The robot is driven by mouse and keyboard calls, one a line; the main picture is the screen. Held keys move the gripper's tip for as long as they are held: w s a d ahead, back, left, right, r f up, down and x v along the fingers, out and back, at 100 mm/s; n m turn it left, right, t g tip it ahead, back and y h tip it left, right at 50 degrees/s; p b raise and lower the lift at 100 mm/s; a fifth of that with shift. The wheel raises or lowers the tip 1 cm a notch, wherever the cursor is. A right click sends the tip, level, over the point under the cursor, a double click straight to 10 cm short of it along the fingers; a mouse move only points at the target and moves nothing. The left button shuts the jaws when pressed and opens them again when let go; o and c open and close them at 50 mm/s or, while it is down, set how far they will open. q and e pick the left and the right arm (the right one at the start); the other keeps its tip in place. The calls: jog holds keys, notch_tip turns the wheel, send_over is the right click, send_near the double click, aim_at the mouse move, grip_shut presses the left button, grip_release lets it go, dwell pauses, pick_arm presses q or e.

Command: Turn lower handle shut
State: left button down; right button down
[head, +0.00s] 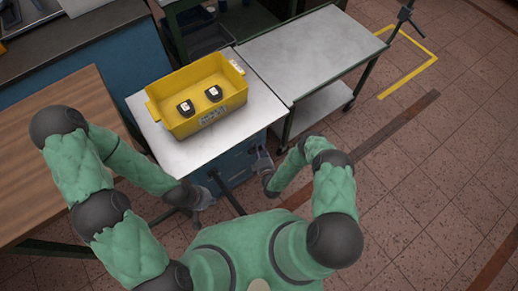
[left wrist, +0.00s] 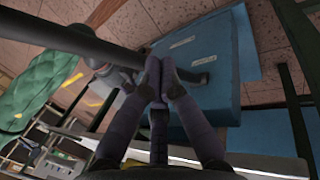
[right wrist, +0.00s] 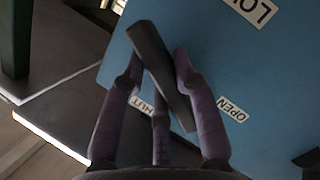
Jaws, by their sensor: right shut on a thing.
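The lower handle (right wrist: 152,60) is a dark bar on the blue cabinet front (right wrist: 270,70). In the right wrist view it runs slanted across the front, its lower end between the SHUT label (right wrist: 142,104) and the OPEN label (right wrist: 232,109). My right gripper (right wrist: 158,62) is shut on this handle, with a finger on each side. In the head view my right gripper (head: 262,163) is at the cabinet's right side. My left gripper (head: 200,197) is in front of the cabinet, to the left. Its fingertips meet in the left wrist view (left wrist: 156,64); I see nothing between them.
A yellow bin (head: 158,108) with two dark objects stands on the cabinet's pale top (head: 260,105). A grey-topped cart (head: 310,50) is to the right, a wooden table (head: 60,150) to the left. A dark bar (left wrist: 75,38) passes near my left fingers. Tiled floor lies open at right.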

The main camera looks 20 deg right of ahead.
jog(key=m+g+y, duration=0.1)
jog(key=m, duration=0.1)
jog(key=shift+f+m, duration=0.15)
jog(key=shift+m, duration=0.25)
jog(key=shift+f+m+g+y, duration=0.15)
jog(key=shift+m+g+y, duration=0.4)
jog(key=shift+m, duration=0.45)
jog(key=shift+f+m+g+y+b, duration=0.1)
jog(key=shift+m+g+y+b, duration=0.35)
jog(key=shift+m, duration=0.45)
jog(key=shift+s+a+f+m+y+b, duration=0.1)
jog(key=shift+m+y+b, duration=0.7)
jog(key=shift+m, duration=0.3)
jog(key=c, duration=1.2)
grip_release()
